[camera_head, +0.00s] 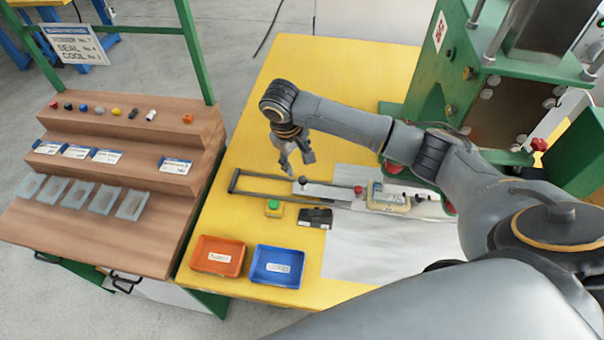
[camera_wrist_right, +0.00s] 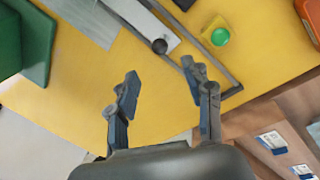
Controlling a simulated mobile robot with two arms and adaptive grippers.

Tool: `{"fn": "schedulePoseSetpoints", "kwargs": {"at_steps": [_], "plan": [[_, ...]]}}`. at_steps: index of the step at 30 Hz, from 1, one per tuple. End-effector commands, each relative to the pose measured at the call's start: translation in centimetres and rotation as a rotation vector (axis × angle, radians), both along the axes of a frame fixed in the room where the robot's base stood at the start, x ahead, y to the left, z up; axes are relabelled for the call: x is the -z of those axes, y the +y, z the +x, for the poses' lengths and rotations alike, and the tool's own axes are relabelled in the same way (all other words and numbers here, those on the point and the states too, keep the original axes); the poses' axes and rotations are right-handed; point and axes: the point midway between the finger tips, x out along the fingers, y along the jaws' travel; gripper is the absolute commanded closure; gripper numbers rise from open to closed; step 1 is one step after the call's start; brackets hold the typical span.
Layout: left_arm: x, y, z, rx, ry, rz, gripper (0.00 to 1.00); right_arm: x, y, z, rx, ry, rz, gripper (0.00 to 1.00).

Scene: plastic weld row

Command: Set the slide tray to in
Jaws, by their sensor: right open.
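The slide tray (camera_head: 330,193) is a pale plate between dark rails (camera_head: 262,194) on the yellow table, with a dark ball knob (camera_head: 302,181) at its left end. In the right wrist view the knob (camera_wrist_right: 159,46) and the tray's pale end (camera_wrist_right: 140,22) show beyond the fingertips. My right gripper (camera_head: 298,164) is open and empty, pointing down close to the knob; its spread fingers also show in the wrist view (camera_wrist_right: 160,75). Contact cannot be told. My left gripper is out of view.
A green button on a yellow box (camera_head: 273,207) and a black block (camera_head: 316,217) lie in front of the rails. Orange (camera_head: 218,255) and blue (camera_head: 277,265) trays stand at the front edge. A green press (camera_head: 440,75) stands behind right; a stepped wooden rack (camera_head: 120,220) stands left.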

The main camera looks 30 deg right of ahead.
Motion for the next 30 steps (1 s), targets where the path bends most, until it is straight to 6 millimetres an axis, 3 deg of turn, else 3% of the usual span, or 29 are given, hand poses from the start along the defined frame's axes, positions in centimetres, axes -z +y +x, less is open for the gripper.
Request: {"fn": "schedulePoseSetpoints", "kwargs": {"at_steps": [9, 15, 27, 28, 30], "plan": [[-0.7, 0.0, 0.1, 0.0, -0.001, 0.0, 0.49, 6.7, -1.3, 0.3, 0.001, 0.005, -0.002, 0.49], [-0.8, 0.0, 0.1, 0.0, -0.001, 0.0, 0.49, 9.3, -1.7, 0.5, 0.0, 0.002, -0.001, 0.49], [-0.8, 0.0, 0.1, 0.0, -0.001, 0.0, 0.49, 10.2, -1.9, 0.6, -0.001, 0.0, 0.0, 0.49], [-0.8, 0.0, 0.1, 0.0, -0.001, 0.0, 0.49, 10.2, -1.9, 0.6, -0.001, 0.0, 0.0, 0.51], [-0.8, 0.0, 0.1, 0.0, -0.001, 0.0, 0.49, 10.2, -1.9, 0.6, -0.001, 0.0, 0.0, 0.65]]}}
